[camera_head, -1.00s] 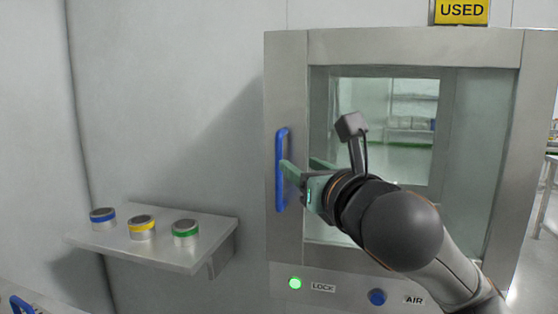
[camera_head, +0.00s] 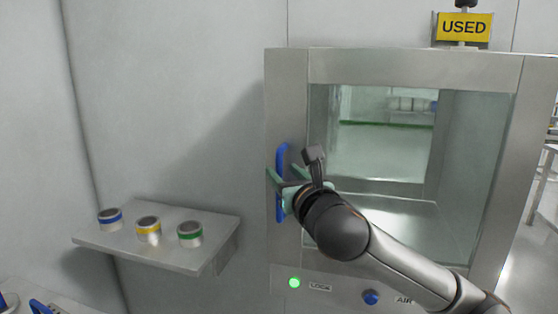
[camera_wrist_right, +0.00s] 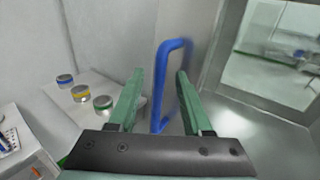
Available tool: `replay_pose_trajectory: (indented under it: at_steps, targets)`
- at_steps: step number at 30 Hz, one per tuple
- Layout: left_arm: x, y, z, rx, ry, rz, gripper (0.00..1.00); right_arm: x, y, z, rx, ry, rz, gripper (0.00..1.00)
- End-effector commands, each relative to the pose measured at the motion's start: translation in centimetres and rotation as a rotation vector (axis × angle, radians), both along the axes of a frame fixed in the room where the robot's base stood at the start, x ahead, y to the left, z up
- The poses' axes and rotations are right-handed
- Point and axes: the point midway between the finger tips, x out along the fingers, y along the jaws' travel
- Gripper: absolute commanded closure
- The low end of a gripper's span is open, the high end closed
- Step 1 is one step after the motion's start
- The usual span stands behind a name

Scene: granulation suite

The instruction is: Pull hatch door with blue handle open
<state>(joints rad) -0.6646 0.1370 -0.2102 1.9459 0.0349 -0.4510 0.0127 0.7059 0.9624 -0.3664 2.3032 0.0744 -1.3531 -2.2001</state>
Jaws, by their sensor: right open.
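The hatch door (camera_head: 286,95) is a metal-framed panel with a large window, set in the wall, and it looks shut. Its blue handle (camera_head: 282,154) is an upright bar on the left side of the frame. My right gripper (camera_head: 283,172) is open at the handle, one finger on each side of it in this view. In the right wrist view the blue handle (camera_wrist_right: 160,85) rises between the two green fingers of the gripper (camera_wrist_right: 160,74), with gaps visible; contact cannot be told. My left gripper is not in view.
A metal wall shelf (camera_head: 112,240) at the left carries blue-, yellow- and green-banded tins. Below the door are a lit green LOCK light (camera_head: 294,282) and a blue AIR button (camera_head: 371,297). A yellow USED sign (camera_head: 464,27) stands on top.

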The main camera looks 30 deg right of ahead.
Motion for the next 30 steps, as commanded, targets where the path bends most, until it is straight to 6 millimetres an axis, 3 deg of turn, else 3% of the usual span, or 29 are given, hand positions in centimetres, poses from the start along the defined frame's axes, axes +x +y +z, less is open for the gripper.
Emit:
replay_pose_trajectory:
  at_steps: [7,19,30]
  targets:
    - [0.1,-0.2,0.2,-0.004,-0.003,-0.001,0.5,2.9,-0.8,0.0,0.0,-0.001,0.0,0.5]
    - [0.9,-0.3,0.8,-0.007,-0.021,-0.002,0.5,3.5,-0.9,0.0,-0.001,-0.001,0.001,0.5]
    - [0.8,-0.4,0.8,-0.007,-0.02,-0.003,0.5,3.4,-1.0,0.0,-0.001,-0.001,0.001,0.92]
